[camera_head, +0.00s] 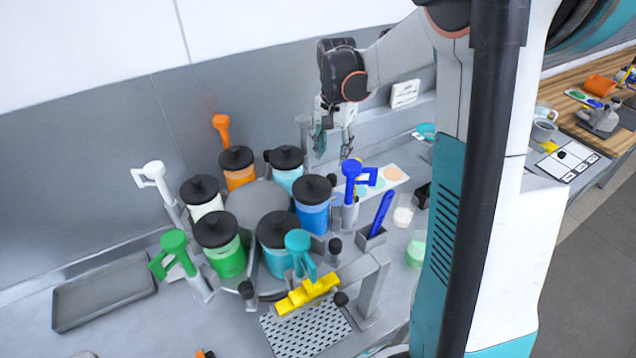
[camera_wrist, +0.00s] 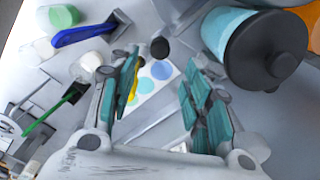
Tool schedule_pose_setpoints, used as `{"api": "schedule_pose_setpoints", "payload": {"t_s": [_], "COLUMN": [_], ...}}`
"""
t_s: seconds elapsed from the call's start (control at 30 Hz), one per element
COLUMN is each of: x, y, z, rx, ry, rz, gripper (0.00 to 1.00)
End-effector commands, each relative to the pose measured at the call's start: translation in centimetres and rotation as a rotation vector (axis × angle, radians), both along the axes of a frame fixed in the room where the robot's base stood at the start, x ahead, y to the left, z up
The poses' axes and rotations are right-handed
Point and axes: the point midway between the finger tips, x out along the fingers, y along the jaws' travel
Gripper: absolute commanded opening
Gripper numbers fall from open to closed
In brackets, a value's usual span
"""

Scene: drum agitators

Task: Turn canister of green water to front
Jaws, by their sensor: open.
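The canister of green water (camera_head: 224,257) has a black lid and stands at the front left of a round grey carousel (camera_head: 258,203). Other black-lidded canisters stand around the carousel: white (camera_head: 206,205), orange (camera_head: 239,172), light blue (camera_head: 287,176), blue (camera_head: 312,210) and teal (camera_head: 277,260). My gripper (camera_head: 333,140) is open and empty, pointing down behind and right of the carousel, apart from the green canister. In the wrist view my gripper (camera_wrist: 160,100) has its teal fingers spread, with a light blue canister (camera_wrist: 232,35) to their right. The green canister is not in that view.
Coloured handles stand around the carousel, including green (camera_head: 174,250), white (camera_head: 155,175), orange (camera_head: 222,130), blue (camera_head: 352,172) and teal (camera_head: 299,248). A yellow piece (camera_head: 307,294) is above a perforated drain plate (camera_head: 305,328). An empty grey tray (camera_head: 105,290) is at left.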

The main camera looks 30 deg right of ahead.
Motion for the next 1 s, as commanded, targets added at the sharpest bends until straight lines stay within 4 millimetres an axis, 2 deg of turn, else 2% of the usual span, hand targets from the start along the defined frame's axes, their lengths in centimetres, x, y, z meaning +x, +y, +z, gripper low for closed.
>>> {"api": "schedule_pose_setpoints", "payload": {"t_s": [0.6,0.8,1.0], "x": [0.0,0.0,0.0], "y": [0.0,0.0,0.0], "z": [-10.9,-12.7,-13.0], "rx": [0.000,0.000,0.000], "ry": [0.000,0.000,0.000], "rz": [0.000,0.000,0.001], "gripper": [0.45,0.45,0.45]}}
